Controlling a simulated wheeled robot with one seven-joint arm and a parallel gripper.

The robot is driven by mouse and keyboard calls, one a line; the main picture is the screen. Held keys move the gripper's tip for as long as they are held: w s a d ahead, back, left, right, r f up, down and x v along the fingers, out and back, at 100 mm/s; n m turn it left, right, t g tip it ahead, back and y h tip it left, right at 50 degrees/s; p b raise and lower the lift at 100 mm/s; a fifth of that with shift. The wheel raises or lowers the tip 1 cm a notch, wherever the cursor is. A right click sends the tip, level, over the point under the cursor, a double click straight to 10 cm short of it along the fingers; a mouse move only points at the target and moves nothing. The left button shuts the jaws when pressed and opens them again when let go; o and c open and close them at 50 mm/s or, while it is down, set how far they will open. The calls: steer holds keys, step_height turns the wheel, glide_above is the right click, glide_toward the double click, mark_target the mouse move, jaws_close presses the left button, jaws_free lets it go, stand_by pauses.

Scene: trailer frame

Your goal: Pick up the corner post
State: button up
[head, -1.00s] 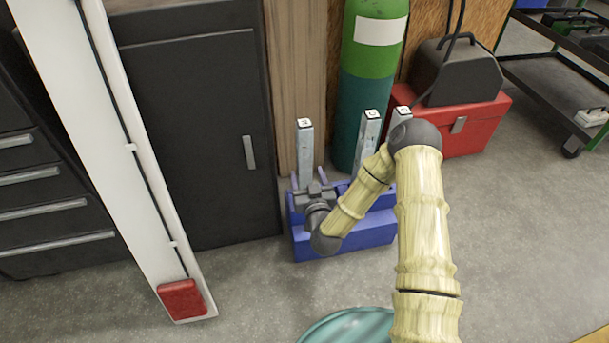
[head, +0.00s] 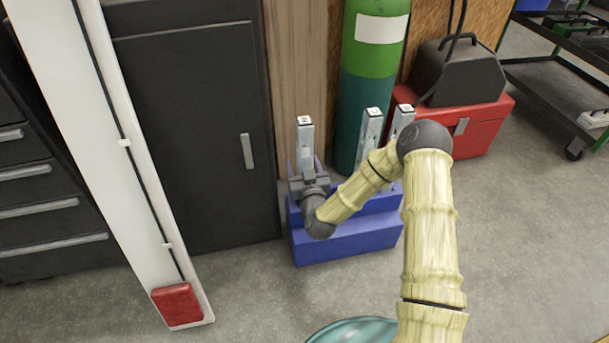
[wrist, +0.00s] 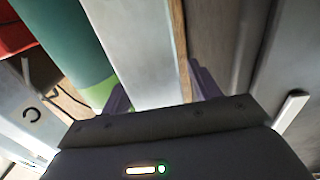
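Three upright grey metal posts stand in a blue stepped rack (head: 345,240): a left post (head: 305,140), a middle post (head: 371,130) and a right post (head: 402,120). Each has a white label on top, too small to read in the head view. My gripper (head: 305,168) is at the left post, below its top. In the wrist view, its purple fingers (wrist: 160,92) are apart, on either side of this post (wrist: 135,45). A strip of background shows between the post and the right finger. Another post (wrist: 25,130) at the wrist view's left edge bears a C-like mark.
A green gas cylinder (head: 370,75) stands close behind the posts. A red toolbox (head: 478,125) is to the right and a dark cabinet (head: 195,130) to the left. A white column (head: 120,150) leans across the left. The floor (head: 530,240) at right is clear.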

mark_target(304, 126)
jaws_close()
steer(key=shift+r, duration=0.15)
step_height(304, 126, up, 18)
steer(key=p, duration=0.9)
steer(key=shift+a, duration=0.1)
